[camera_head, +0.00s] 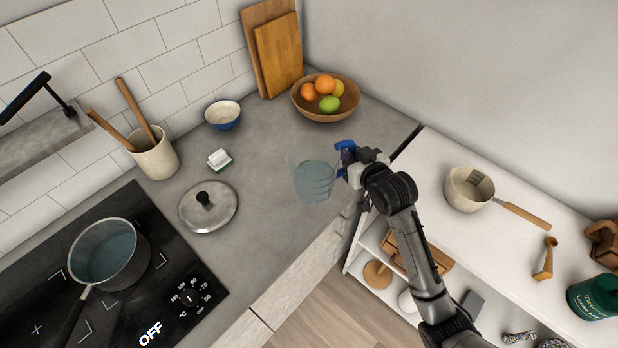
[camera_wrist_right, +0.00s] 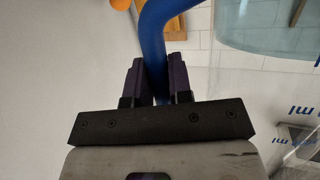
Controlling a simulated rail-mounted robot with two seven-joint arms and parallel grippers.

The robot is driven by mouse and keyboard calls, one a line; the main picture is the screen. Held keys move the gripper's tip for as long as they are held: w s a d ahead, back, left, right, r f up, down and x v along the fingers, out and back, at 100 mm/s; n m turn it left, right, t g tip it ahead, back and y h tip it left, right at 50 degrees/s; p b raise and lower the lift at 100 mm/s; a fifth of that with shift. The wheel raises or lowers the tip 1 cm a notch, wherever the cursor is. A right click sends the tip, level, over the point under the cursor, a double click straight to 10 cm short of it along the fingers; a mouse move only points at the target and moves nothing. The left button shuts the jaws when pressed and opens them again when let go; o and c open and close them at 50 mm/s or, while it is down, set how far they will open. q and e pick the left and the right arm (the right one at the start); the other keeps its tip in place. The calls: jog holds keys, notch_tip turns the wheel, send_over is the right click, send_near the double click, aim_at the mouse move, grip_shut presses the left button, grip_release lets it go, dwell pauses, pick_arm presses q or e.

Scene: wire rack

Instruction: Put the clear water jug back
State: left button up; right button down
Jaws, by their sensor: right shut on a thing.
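The clear water jug (camera_head: 313,182) is over the grey counter in the head view, with bluish water inside and a blue handle (camera_head: 346,147) on its right side. I cannot tell whether its base touches the counter. My right gripper (camera_head: 347,168) is shut on the blue handle. In the right wrist view the handle (camera_wrist_right: 153,45) passes between the two dark fingers (camera_wrist_right: 155,82), and part of the clear jug wall (camera_wrist_right: 265,28) shows at the upper right. My left gripper is not in view.
A fruit bowl (camera_head: 325,110) stands behind the jug. A pot lid (camera_head: 208,212), a sponge (camera_head: 219,160) and a small blue bowl (camera_head: 223,115) are to its left. A pot (camera_head: 107,252) stands on the hob. The white shelf (camera_head: 440,150) at right holds a saucepan (camera_head: 470,188).

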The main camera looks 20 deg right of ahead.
aim_at(318, 156)
jog(key=w+a+f, duration=0.1)
jog(key=w+a, duration=0.1)
jog(key=w+a+f, duration=0.2)
jog(key=w+a+f+b, duration=0.1)
jog(key=w+f, duration=0.1)
jog(key=shift+w+a, duration=0.35)
jog(key=shift+a, duration=0.05)
jog(key=shift+w+a+f, duration=0.25)
jog(key=shift+w+a, duration=0.1)
jog(key=shift+w, duration=0.05)
notch_tip(318, 156, down, 4)
jog(key=shift+b, duration=0.45)
jog(key=shift+f, duration=0.1)
jog(key=c, duration=1)
grip_release()
jog(key=shift+d+f, duration=0.1)
jog(key=shift+f, duration=0.05)
jog(key=shift+c, duration=0.2)
